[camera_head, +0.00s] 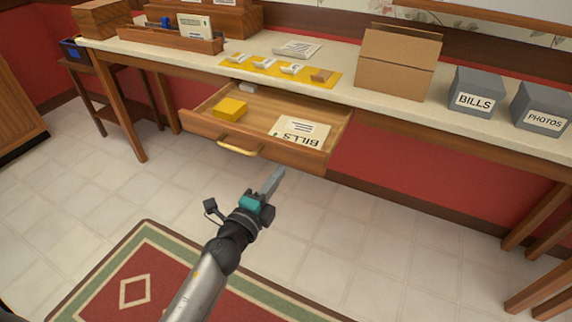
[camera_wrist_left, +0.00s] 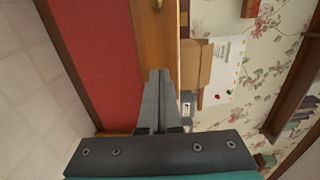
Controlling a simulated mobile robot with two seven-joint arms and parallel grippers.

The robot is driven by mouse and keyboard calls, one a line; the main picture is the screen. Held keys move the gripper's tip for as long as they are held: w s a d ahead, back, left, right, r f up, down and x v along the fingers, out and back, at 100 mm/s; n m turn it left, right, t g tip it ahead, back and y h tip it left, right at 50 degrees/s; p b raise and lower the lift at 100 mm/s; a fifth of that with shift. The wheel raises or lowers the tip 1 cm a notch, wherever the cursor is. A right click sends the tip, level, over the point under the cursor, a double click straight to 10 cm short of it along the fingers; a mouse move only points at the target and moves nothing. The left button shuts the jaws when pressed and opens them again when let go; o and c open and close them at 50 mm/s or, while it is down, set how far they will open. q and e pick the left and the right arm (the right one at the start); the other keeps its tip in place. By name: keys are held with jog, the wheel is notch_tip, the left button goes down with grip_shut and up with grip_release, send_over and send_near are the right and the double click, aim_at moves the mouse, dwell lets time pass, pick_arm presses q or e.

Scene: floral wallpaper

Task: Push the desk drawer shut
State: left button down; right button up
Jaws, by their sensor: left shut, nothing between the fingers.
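The wooden desk drawer (camera_head: 250,158) is pulled open from under the long cream-topped desk (camera_head: 345,88). Its brass handle (camera_head: 240,147) is on the front face. Inside lie a yellow box (camera_head: 230,109), a paper marked BILLS (camera_head: 300,131) and a small grey item (camera_head: 248,87) at the back. My left gripper (camera_head: 277,172) is shut and empty, in front of the drawer's right half, pointing towards it. In the left wrist view the shut fingers (camera_wrist_left: 158,76) overlap the wooden drawer front (camera_wrist_left: 153,42); I cannot tell whether they touch it. My right gripper is not in view.
On the desk stand a cardboard box (camera_head: 395,70), grey boxes marked BILLS (camera_head: 476,92) and PHOTOS (camera_head: 542,112), and a wooden organiser (camera_head: 170,38). A yellow mat (camera_head: 285,73) holds small items. A patterned rug (camera_head: 130,270) lies on the tiled floor, which is otherwise clear before the drawer.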

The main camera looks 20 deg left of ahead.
aim_at(291, 156)
pick_arm(q)
jog(key=w, duration=0.3)
jog(key=shift+w+d, duration=0.15)
jog(key=shift+w, duration=0.65)
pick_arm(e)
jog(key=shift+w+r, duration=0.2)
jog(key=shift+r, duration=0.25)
